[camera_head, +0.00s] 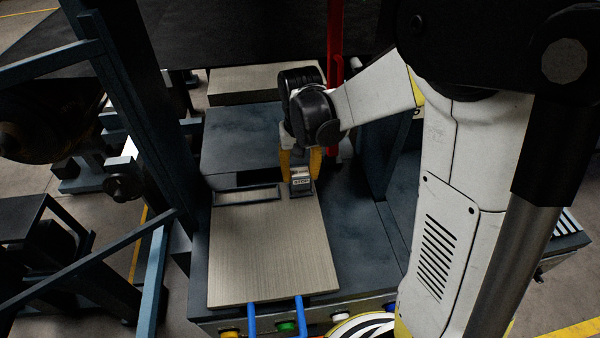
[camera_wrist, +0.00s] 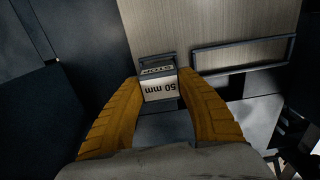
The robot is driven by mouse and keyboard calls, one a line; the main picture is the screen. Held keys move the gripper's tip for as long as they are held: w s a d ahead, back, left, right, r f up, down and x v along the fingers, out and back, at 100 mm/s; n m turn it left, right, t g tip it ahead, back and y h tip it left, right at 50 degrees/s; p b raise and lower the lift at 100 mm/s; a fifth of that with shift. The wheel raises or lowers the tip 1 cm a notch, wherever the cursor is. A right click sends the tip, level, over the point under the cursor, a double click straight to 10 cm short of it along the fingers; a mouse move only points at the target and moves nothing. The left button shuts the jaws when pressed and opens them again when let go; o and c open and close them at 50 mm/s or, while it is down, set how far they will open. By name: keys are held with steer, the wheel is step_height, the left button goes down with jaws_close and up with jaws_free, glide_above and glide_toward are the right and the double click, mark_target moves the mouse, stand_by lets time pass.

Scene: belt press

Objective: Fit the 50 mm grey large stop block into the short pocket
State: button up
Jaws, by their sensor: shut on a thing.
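The grey stop block (camera_wrist: 159,90) shows its "50 mm" face upside down in the wrist view, with a second marked face beyond it. In the head view the block (camera_head: 301,176) sits at the far right corner of the pale plate. My gripper (camera_wrist: 159,92) has its two yellow fingers shut on the block's sides; in the head view the gripper (camera_head: 300,165) points down from above. The short pocket's dark rim (camera_wrist: 158,57) shows just past the block. The block hides the rest of the pocket, so I cannot tell whether it is inside or above.
The long pocket (camera_wrist: 240,56) is a dark empty-looking frame beside the short one; it also shows in the head view (camera_head: 246,195). The brushed plate (camera_head: 265,255) is bare. Blue handles (camera_head: 302,315) stand at its front edge. A red post (camera_head: 335,60) rises behind.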

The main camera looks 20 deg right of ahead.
steer(key=shift+f+b, duration=0.65)
steer(key=shift+f, duration=0.15)
stand_by(0.4)
steer(key=o, duration=1.4)
steer(key=shift+o, duration=0.2)
steer(key=shift+r, duration=0.1)
steer(key=shift+r+p, duration=2.5)
steer(key=shift+r, duration=1)
steer(key=shift+s, duration=0.1)
